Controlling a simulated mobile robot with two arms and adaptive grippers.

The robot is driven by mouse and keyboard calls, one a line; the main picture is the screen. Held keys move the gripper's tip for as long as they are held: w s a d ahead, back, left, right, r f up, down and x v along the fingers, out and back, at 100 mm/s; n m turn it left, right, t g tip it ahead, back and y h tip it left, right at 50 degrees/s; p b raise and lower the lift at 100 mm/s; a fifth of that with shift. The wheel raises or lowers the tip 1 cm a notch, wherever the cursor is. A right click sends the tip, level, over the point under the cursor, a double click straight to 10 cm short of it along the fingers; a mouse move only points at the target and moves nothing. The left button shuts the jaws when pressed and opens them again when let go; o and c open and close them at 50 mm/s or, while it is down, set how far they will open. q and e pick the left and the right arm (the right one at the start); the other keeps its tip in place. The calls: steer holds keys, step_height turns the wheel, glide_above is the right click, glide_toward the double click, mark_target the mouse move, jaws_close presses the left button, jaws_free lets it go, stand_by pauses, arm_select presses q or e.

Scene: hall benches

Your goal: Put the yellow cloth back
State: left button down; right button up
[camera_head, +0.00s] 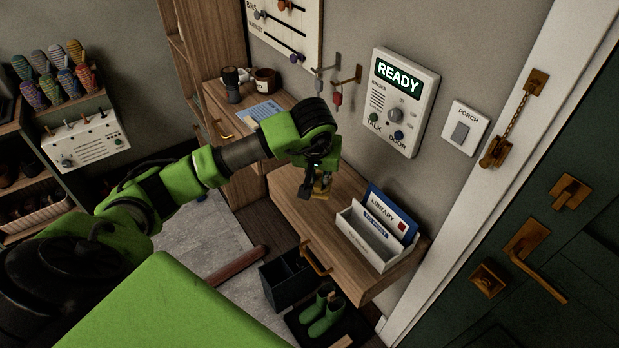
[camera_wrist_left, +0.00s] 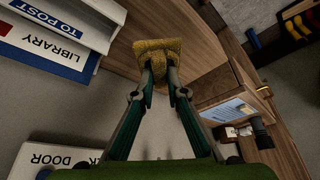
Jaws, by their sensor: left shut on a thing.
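My left gripper (camera_head: 322,170) comes in from the left and points down over the wooden wall shelf (camera_head: 292,198). It is shut on the yellow cloth (camera_head: 321,188), which looks small below the fingers in the head view. In the left wrist view the yellow cloth (camera_wrist_left: 153,52) is bunched between the two fingertips (camera_wrist_left: 160,75), with a wider part spread out beyond them. The shelf's wood lies behind the cloth there. I cannot tell whether the cloth touches the shelf. My right gripper is not in view.
A white letter rack (camera_head: 367,240) with a blue LIBRARY item (camera_head: 388,212) stands at the shelf's right end. Mugs (camera_head: 264,80) and a blue sheet (camera_head: 260,111) are further back. An intercom (camera_head: 401,101) and hooks with keys are on the wall. Green boots (camera_head: 322,312) stand below.

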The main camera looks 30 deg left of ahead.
arm_select(q)
steer(key=w+a+f, duration=0.1)
steer(key=w+a+f+p, duration=0.1)
steer(key=a, duration=0.1)
steer(key=shift+w+a+f, duration=0.15)
steer(key=shift+w+f, duration=0.05)
steer(key=a+f, duration=0.1)
steer(key=w+a+f+p, duration=0.1)
steer(key=f, duration=0.1)
steer(key=w+f, duration=0.1)
steer(key=shift+w+a+f, duration=0.2)
steer(key=shift+w+a, duration=0.05)
steer(key=shift+a, duration=0.15)
steer(key=shift+a+f, duration=0.15)
steer(key=shift+f, duration=0.05)
step_height(320, 180, down, 2)
steer(key=shift+f+p, duration=0.15)
steer(key=shift+p, duration=0.95)
steer(key=shift+w+a+f, duration=0.1)
steer(key=shift+w+f, duration=0.05)
steer(key=shift+f, duration=0.4)
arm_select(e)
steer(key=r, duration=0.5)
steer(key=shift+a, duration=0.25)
arm_select(q)
steer(key=c, duration=2)
jaws_free()
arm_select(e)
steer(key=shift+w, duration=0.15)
